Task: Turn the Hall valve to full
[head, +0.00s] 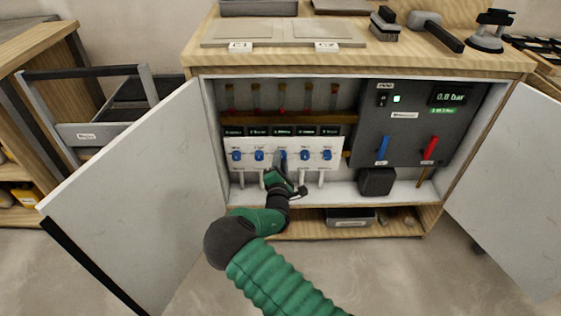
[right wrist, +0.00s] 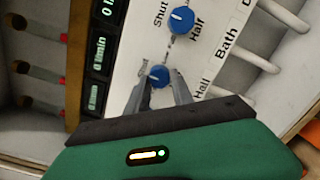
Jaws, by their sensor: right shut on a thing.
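A white valve panel (head: 245,145) with a row of several blue knobs stands inside the open cabinet. My right gripper (head: 281,166) reaches the middle knob from the front and partly hides it in the head view. In the right wrist view the two fingers of my right gripper (right wrist: 160,92) are shut on a blue knob (right wrist: 159,75). "Shut" is printed on one side of it; the word on the other side is hard to read. Another blue knob (right wrist: 181,20) and the label "Bath" are beyond it. My left gripper is not in view.
A dark control box (head: 410,140) with a blue lever (head: 382,148) and a red lever (head: 430,148) is right of the panel; its display reads 0.8 bar. The open cabinet doors (head: 140,205) flank my arm. Tools lie on the cabinet top.

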